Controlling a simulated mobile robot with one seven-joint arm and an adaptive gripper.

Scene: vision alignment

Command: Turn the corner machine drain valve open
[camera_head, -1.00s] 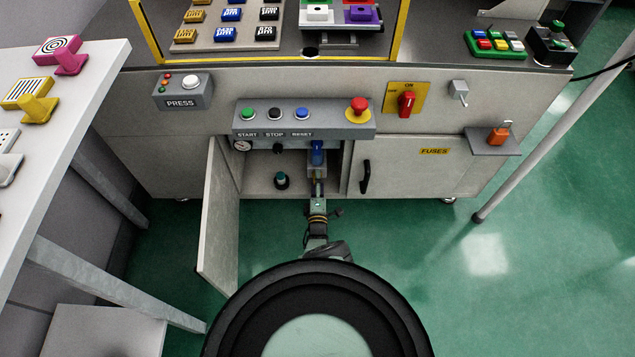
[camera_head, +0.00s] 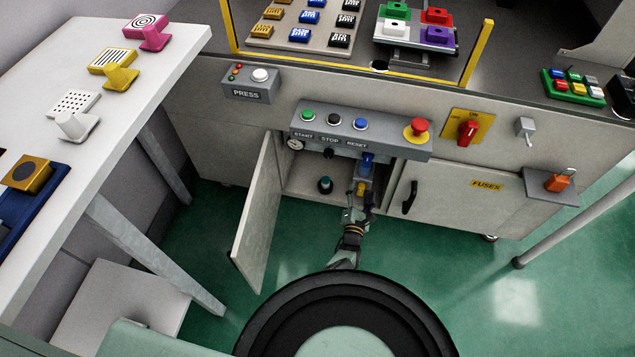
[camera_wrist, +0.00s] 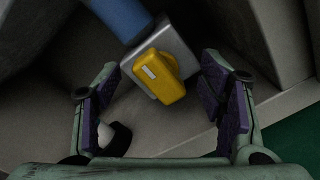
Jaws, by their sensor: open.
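The drain valve has a yellow handle (camera_wrist: 162,78) on a grey block (camera_wrist: 172,48) under a blue cylinder (camera_wrist: 122,18), seen in the wrist view. In the head view the blue cylinder (camera_head: 367,161) hangs inside the open cabinet, with the yellow handle (camera_head: 361,188) below it. My gripper (camera_wrist: 166,90) is open, one dark-padded finger on each side of the handle. Both fingers look apart from it. In the head view my gripper (camera_head: 358,202) is small and partly merges with the valve.
The open cabinet door (camera_head: 258,215) stands to the left of my arm. The closed fuses door (camera_head: 455,200) is to the right. A control panel (camera_head: 345,128) overhangs the opening. A white table (camera_head: 115,75) is at left.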

